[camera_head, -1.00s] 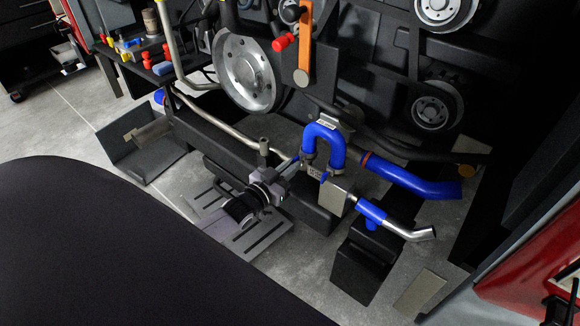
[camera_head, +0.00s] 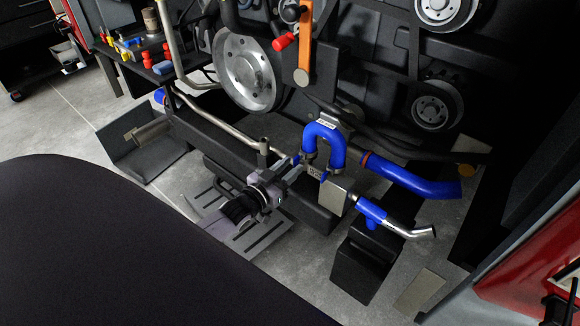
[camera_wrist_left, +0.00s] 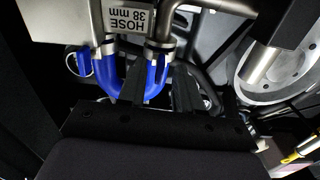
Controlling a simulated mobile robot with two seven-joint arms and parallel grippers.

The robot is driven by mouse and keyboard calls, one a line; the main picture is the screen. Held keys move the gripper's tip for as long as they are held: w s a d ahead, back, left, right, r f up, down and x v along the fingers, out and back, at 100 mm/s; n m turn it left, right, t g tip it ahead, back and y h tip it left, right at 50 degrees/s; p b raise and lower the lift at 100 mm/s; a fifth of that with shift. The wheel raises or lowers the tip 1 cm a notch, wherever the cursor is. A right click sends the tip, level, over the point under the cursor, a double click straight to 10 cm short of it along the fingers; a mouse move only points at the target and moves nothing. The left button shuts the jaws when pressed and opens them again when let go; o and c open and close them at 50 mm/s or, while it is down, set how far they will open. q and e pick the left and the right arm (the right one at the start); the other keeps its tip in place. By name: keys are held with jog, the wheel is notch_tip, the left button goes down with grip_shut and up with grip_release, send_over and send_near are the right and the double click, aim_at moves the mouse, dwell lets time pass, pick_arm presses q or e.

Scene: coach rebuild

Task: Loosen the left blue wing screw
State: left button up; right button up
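A blue U-shaped hose (camera_head: 325,132) arches upside down over a metal block (camera_head: 335,193), with a metal clamp on each leg. A small blue wing screw (camera_head: 323,176) shows below the right leg. The left wing screw cannot be made out clearly; my left gripper is in front of that area. My left gripper (camera_head: 297,168) reaches the left leg's clamp. In the left wrist view the hose (camera_wrist_left: 105,75) hangs inverted, and the gripper's two dark fingers (camera_wrist_left: 160,75) stand apart with blue between them. Whether they touch it cannot be told. My right gripper is not in view.
A dark beam with a metal pipe (camera_head: 215,122) runs left of the gripper. A large metal pulley (camera_head: 243,72) is behind. A blue hose (camera_head: 410,180) and a blue-sleeved metal pipe (camera_head: 395,222) extend right. A slotted plate (camera_head: 265,238) lies below.

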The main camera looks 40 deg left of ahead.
pick_arm(q)
jog(key=s, duration=0.6)
jog(key=shift+s+a+p, duration=0.2)
jog(key=shift+a+p, duration=0.05)
jog(key=shift+p, duration=0.15)
jog(key=s+d+m+g+h+p, duration=0.1)
jog(key=s+d+g+p, duration=0.5)
jog(key=s+d, duration=0.9)
jog(key=s+g, duration=0.1)
jog(key=s, duration=0.1)
jog(key=shift+s+r+g, duration=0.15)
jog(key=shift+s+g, duration=0.15)
jog(key=shift+s, duration=0.05)
